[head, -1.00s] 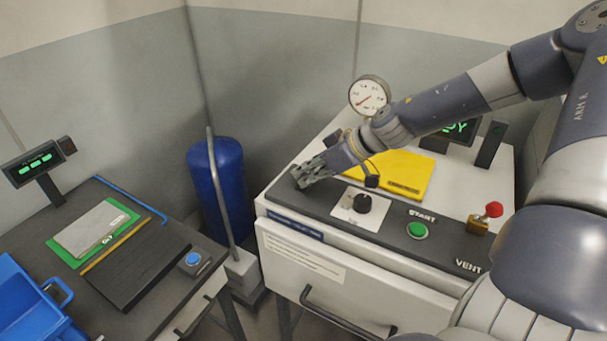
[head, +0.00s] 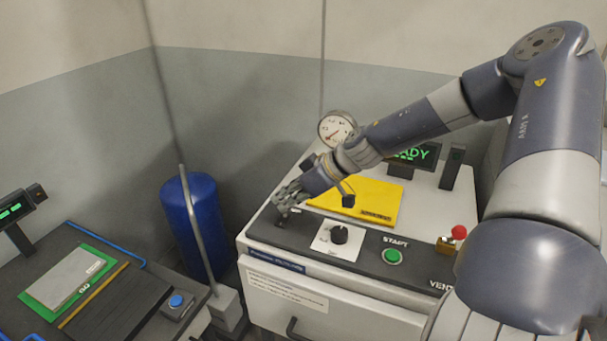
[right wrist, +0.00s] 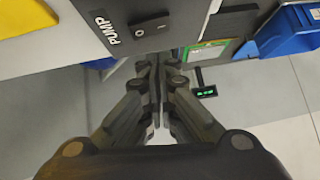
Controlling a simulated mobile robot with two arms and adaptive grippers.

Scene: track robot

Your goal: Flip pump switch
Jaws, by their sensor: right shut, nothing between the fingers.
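The pump switch (right wrist: 152,25) is a dark rocker marked O and I, beside the white PUMP label (right wrist: 103,27) in the right wrist view. In the head view my right gripper covers the switch's part of the panel. My right gripper (head: 283,210) is shut and empty over the left end of the dark control panel (head: 367,262). In the right wrist view its closed fingertips (right wrist: 158,62) are close to the switch, just below it in the picture; I cannot tell whether they touch. My left gripper is not in view.
On the machine are a black knob (head: 339,234), a green START button (head: 393,256), a red-topped vent valve (head: 458,233), a yellow sheet (head: 375,203), a gauge (head: 337,128) and a READY display (head: 411,154). A blue cylinder (head: 193,215) and a side bench (head: 112,248) stand left.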

